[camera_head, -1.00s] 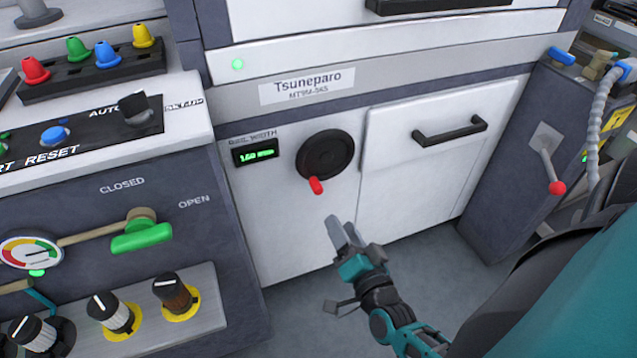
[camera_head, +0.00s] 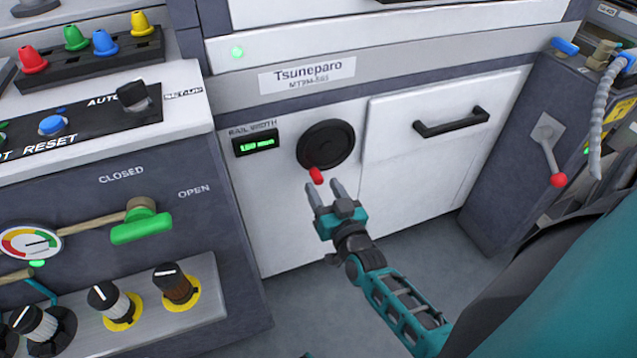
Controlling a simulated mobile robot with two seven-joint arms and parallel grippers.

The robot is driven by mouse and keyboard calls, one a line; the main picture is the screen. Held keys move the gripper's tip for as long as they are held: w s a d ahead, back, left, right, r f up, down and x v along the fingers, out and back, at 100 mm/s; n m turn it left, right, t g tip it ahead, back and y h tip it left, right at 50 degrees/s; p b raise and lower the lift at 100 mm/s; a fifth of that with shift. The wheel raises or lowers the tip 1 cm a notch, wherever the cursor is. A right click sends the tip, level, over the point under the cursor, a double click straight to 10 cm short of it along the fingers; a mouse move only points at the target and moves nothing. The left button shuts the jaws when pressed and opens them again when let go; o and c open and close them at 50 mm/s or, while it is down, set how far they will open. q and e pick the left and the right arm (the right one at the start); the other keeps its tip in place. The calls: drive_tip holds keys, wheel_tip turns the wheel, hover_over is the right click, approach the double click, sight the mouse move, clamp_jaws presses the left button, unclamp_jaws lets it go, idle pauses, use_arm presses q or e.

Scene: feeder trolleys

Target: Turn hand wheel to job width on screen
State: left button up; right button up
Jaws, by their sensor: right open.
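The black hand wheel (camera_head: 326,143) is on the white front of the machine, with a red handle (camera_head: 316,175) at its lower edge. The small rail width screen (camera_head: 256,144) with green digits is left of the wheel; its digits are too small to read surely. My right gripper (camera_head: 324,187) is open just below the wheel, its two grey fingers pointing up toward the red handle. The handle appears between or just above the fingertips; I cannot tell whether they touch it. My left gripper is not in view.
A white drawer front with a black handle (camera_head: 452,122) is right of the wheel. A red-knobbed lever (camera_head: 552,160) is farther right. At left, a control panel carries a green lever (camera_head: 141,228) and several knobs. Grey floor is clear below.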

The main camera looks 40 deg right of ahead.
sight(320, 183)
drive_tip(key=shift+b+x, duration=0.3)
drive_tip(key=shift+x, duration=1.45)
clamp_jaws()
